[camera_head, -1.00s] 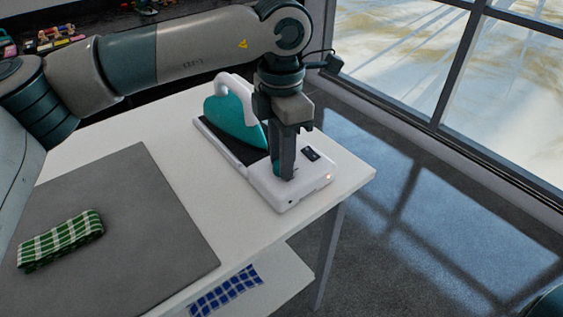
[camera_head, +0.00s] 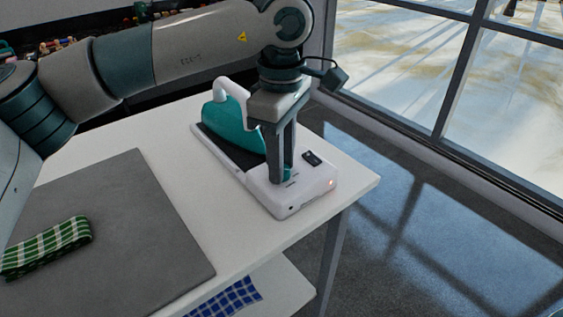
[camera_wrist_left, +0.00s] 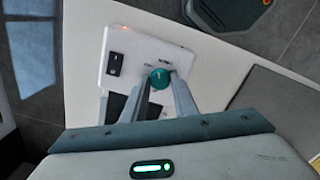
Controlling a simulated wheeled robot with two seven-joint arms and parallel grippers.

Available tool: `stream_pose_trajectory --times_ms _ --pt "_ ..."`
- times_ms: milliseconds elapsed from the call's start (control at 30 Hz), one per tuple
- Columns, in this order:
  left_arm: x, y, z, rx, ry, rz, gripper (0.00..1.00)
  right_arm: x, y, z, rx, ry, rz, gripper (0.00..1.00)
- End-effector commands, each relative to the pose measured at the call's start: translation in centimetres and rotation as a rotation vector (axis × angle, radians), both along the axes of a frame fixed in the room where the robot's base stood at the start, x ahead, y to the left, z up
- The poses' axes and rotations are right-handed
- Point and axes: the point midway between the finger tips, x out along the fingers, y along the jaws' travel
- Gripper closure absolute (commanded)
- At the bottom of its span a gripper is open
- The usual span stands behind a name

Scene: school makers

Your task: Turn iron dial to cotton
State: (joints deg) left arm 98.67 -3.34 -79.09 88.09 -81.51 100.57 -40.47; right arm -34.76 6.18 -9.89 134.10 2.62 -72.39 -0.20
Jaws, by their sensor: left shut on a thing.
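The teal and white iron (camera_head: 231,126) rests on its white base station (camera_head: 306,198) near the right end of the table. A small teal dial (camera_wrist_left: 160,78) sits on top of the base, and its printed labels are too small to read. My left gripper (camera_head: 279,176) points down over the base with its fingers around the dial. The left wrist view shows the fingertips (camera_wrist_left: 159,74) shut on the dial, one on each side. In the head view the fingers mostly hide the dial. My right gripper is not in view.
A black switch (camera_head: 312,158) and a red light (camera_head: 331,183) are on the base beside the dial. A grey mat (camera_head: 150,240) with a folded green checked cloth (camera_head: 48,247) lies to the left. The table edge is close on the right.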

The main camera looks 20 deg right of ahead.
Motion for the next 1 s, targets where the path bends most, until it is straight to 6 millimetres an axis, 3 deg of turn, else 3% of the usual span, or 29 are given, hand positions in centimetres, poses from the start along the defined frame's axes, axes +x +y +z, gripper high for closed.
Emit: stream_pose_trajectory --times_ms 500,1000 --pt "0.07 0.02 0.07 0.000 -0.001 -0.399 0.96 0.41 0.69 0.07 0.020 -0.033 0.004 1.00" --pt "0.08 0.00 0.11 -0.001 -0.002 -0.478 0.96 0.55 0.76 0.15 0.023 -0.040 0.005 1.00"
